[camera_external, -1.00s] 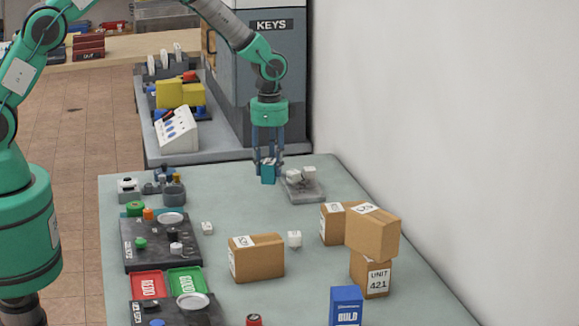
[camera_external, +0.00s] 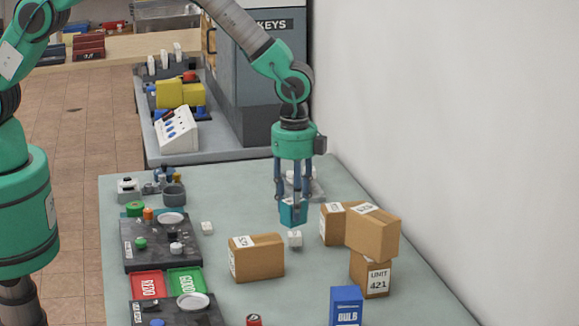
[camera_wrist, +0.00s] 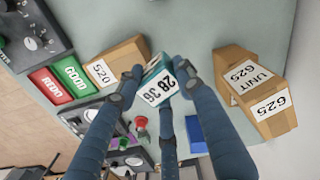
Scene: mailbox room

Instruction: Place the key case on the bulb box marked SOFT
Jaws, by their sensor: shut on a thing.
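My gripper (camera_external: 292,203) is shut on a small teal case (camera_external: 292,215), which I take to be the key case. It hangs above the table, left of the cartons. A blue box marked BULB (camera_external: 346,308) stands at the front of the table, cut by the picture's lower edge. A blue thing (camera_wrist: 197,135) in the wrist view is probably this box. The word SOFT cannot be read.
Brown cartons (camera_external: 372,232) are stacked at the right, and another carton (camera_external: 257,260) stands at centre. Dark panels and red (camera_external: 147,284) and green (camera_external: 186,281) trays line the left side.

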